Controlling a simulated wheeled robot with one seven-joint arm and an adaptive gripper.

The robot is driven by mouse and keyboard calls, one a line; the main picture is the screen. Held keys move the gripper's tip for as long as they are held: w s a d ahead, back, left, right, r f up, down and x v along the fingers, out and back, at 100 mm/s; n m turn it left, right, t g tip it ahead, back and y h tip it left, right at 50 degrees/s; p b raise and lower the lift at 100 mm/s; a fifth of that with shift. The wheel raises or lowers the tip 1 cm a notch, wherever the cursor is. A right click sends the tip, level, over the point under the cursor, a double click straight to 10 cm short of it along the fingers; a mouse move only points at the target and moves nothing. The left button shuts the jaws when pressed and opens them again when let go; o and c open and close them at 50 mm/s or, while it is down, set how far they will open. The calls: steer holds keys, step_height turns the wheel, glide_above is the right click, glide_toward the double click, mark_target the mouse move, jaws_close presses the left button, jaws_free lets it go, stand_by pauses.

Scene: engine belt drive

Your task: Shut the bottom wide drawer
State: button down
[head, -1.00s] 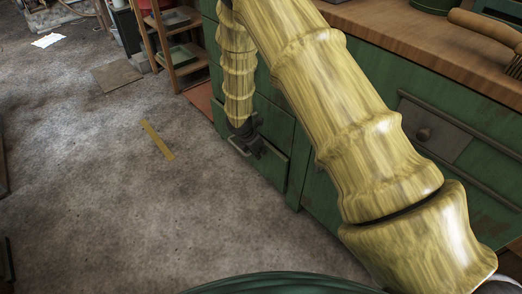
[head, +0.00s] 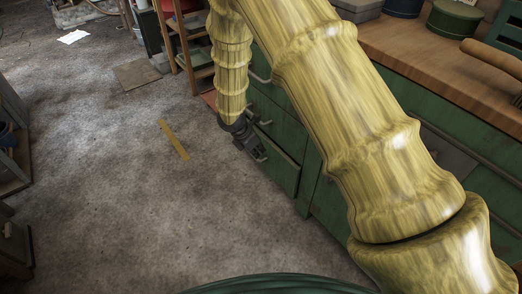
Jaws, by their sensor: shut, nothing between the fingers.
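The bottom wide drawer (head: 281,174) is a green front low on the cabinet, just above the floor, in the middle of the head view. My gripper (head: 262,157) hangs from the far end of my arm, at the upper left part of this drawer front. It is dark grey, shut and empty. The gripper covers part of the drawer's top edge and its handle, so I cannot tell whether the fingers touch it. How far the drawer stands out from the cabinet is also hard to tell.
Higher green drawer fronts (head: 278,120) sit above, partly behind my arm. A wooden worktop (head: 420,58) runs along the right. A wooden shelf rack (head: 185,45) stands behind. The grey floor (head: 130,200) left of the cabinet is open, with a flat yellow strip (head: 174,139) on it.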

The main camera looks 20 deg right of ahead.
steer(key=w+a+f+t+h+b, duration=0.2)
steer(key=w+a+f+h+b, duration=0.2)
steer(key=w+a, duration=0.25)
steer(key=b, duration=0.6)
glide_toward(267, 147)
steer(key=shift+x, duration=2.45)
steer(key=shift+w+a, duration=0.15)
